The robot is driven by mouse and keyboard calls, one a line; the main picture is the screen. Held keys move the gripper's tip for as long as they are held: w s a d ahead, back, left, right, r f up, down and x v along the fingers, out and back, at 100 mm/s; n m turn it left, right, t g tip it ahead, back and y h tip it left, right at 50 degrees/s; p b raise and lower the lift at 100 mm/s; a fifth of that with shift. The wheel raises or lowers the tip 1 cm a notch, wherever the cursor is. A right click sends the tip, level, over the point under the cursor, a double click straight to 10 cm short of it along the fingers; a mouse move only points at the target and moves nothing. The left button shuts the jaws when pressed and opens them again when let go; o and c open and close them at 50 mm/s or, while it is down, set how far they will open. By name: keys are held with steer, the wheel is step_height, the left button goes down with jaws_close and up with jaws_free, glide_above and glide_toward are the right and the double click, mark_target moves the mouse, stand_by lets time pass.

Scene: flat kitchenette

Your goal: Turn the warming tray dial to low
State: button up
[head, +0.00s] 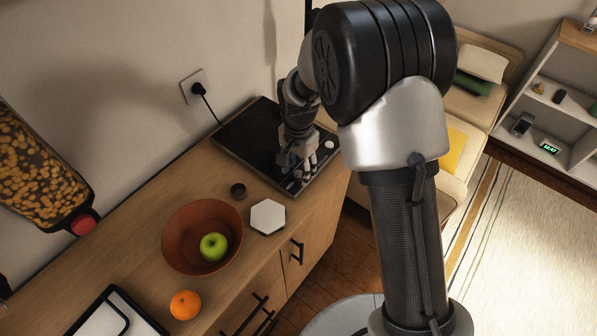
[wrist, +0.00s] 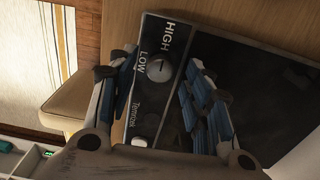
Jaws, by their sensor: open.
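The warming tray (head: 243,135) is a flat black slab at the far end of the wooden counter. In the wrist view its control strip (wrist: 133,110) carries a round grey dial (wrist: 160,68) beside the printed words HIGH and LOW. The dial's pointer is too small to read surely. My gripper (wrist: 160,75) is open, with one blue-padded finger on each side of the dial. I cannot tell whether either finger touches it. In the head view my gripper (head: 297,172) is over the tray's front edge and largely hides the dial area.
A white round button (wrist: 139,141) is on the same strip. A cord runs to a wall socket (head: 193,86).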

steer(key=shift+f, duration=0.4)
steer(key=shift+c, duration=0.2)
steer(key=c, duration=1)
steer(key=shift+c, duration=0.2)
